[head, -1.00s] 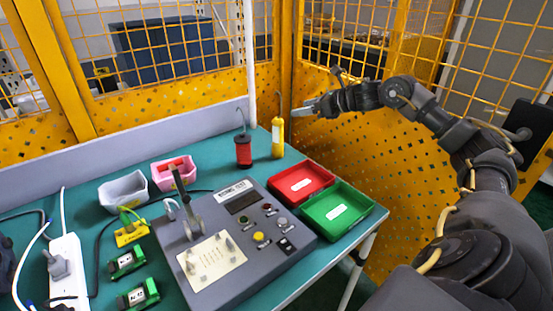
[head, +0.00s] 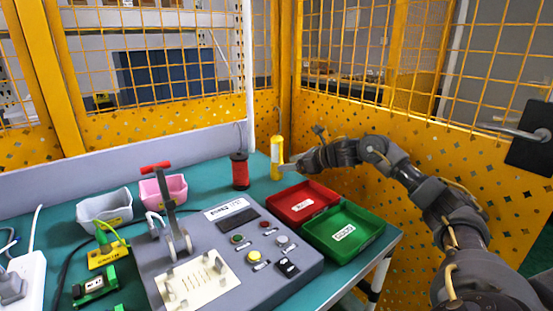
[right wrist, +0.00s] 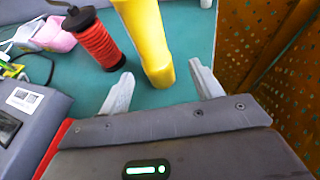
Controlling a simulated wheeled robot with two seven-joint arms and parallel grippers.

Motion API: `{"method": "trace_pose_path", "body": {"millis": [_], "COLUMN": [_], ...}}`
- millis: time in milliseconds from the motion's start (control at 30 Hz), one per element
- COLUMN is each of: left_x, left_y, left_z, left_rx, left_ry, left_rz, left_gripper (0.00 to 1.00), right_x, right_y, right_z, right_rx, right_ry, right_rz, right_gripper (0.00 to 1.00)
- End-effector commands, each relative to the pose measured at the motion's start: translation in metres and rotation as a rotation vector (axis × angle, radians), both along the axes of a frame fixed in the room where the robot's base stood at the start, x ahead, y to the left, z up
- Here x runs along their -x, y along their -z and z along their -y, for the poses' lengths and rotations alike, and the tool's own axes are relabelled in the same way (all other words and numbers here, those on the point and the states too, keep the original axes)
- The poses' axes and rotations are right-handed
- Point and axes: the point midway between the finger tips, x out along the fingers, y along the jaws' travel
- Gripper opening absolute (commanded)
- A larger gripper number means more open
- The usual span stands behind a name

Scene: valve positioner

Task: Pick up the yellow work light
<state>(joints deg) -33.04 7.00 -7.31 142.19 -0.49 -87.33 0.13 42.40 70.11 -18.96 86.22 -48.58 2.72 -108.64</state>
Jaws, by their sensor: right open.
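The yellow work light (head: 277,158) stands upright near the back right corner of the green table, by the yellow mesh fence. In the right wrist view the work light (right wrist: 149,42) shows as a yellow cylinder just beyond and between my fingertips. My right gripper (head: 288,168) is low beside it, reaching in from the right. In the right wrist view my right gripper (right wrist: 161,85) has its two fingers apart with nothing held. Whether a finger touches the light I cannot tell. My left gripper is not in view.
A red spool-like cylinder (head: 240,171) stands close left of the light. A red tray (head: 316,193) and a green tray (head: 372,230) lie in front. A grey control box (head: 300,262) with an upright lever fills the table's middle. Pink (head: 176,188) and grey bins stand left.

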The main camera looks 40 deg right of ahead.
Motion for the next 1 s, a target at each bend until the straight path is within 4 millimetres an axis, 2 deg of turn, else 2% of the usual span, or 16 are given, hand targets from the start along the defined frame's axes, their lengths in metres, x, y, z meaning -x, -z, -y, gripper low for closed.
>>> {"method": "trace_pose_path", "body": {"millis": [300, 633, 933, 1000], "left_x": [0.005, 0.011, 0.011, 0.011], "left_y": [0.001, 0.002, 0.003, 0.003], "left_z": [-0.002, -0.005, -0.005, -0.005], "left_rx": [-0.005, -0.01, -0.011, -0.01], "left_ry": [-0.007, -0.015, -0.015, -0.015], "left_rz": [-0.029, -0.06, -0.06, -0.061], "left_gripper": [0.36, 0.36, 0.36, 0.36], "right_x": [-0.012, -0.048, -0.051, -0.051], "right_y": [0.006, 0.024, 0.026, 0.026], "right_z": [-0.005, -0.022, -0.023, -0.023], "right_rx": [0.0, -0.001, 0.001, 0.001], "right_ry": [-0.001, -0.001, 0.0, 0.0], "right_rz": [0.0, 0.0, -0.001, -0.001], "right_gripper": [0.65, 0.65, 0.65, 0.56]}}
